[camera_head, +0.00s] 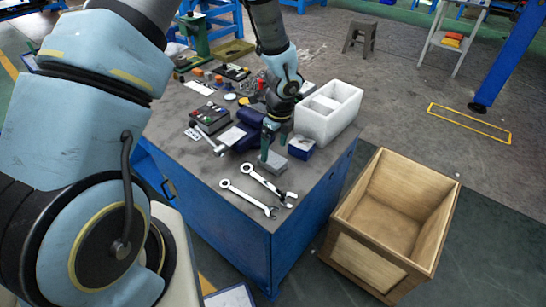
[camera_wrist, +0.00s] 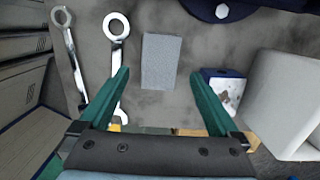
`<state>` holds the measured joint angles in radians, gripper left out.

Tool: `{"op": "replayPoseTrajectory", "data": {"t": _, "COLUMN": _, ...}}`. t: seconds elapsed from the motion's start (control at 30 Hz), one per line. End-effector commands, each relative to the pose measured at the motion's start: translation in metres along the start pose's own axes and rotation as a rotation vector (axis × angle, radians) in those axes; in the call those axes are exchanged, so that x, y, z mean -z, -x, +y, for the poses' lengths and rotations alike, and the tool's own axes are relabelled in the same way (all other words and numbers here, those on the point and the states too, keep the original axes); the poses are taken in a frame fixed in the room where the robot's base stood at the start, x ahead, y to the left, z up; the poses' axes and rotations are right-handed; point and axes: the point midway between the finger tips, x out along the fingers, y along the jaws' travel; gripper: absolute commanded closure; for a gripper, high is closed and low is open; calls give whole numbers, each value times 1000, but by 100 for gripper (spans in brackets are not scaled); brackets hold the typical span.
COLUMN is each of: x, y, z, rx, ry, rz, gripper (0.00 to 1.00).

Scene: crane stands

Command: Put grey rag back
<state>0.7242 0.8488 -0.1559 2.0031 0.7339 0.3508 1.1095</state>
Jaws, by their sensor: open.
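The grey rag (camera_wrist: 160,60) is a small flat rectangle lying on the grey top of the blue workbench (camera_head: 165,165). In the head view the rag (camera_head: 274,164) shows near the right side of the bench, partly hidden by a finger. My gripper (camera_head: 273,145) is above it, pointing down. In the wrist view the green fingers of my gripper (camera_wrist: 159,78) are open, one to each side of the rag, with nothing held. I cannot tell the exact height of the fingertips above the bench.
Two wrenches (camera_head: 262,185) lie in front of the rag. A small blue box (camera_head: 301,148) and a white divided bin (camera_head: 330,112) stand to its right. A dark blue tool (camera_head: 236,138) lies left. An empty wooden crate (camera_head: 435,237) stands on the floor at right.

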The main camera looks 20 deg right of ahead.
Motion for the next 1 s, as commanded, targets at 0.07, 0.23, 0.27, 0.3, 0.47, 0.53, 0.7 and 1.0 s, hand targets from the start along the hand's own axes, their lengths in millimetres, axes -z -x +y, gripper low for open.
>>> {"op": "replayPoseTrajectory", "data": {"t": 0.07, "x": -1, "y": 17, "z": -1, "rx": 4, "ry": 4, "rz": 0, "gripper": 2}}
{"op": "replayPoseTrajectory", "data": {"t": 0.23, "x": -1, "y": 47, "z": 0, "rx": 2, "ry": 3, "rz": -1, "gripper": 2}}
{"op": "replayPoseTrajectory", "data": {"t": 0.27, "x": 0, "y": 52, "z": 0, "rx": 2, "ry": 1, "rz": -1, "gripper": 2}}
{"op": "replayPoseTrajectory", "data": {"t": 0.3, "x": 0, "y": 56, "z": 0, "rx": 2, "ry": 1, "rz": 0, "gripper": 2}}
{"op": "replayPoseTrajectory", "data": {"t": 0.47, "x": 0, "y": 66, "z": 0, "rx": 0, "ry": 2, "rz": 0, "gripper": 2}}
{"op": "replayPoseTrajectory", "data": {"t": 0.53, "x": 0, "y": 67, "z": 0, "rx": -1, "ry": 1, "rz": 0, "gripper": 2}}
{"op": "replayPoseTrajectory", "data": {"t": 0.7, "x": -7, "y": 72, "z": 5, "rx": -1, "ry": 46, "rz": -2, "gripper": 2}}
{"op": "replayPoseTrajectory", "data": {"t": 1.0, "x": -101, "y": 125, "z": 104, "rx": -11, "ry": 921, "rz": -2, "gripper": 2}}
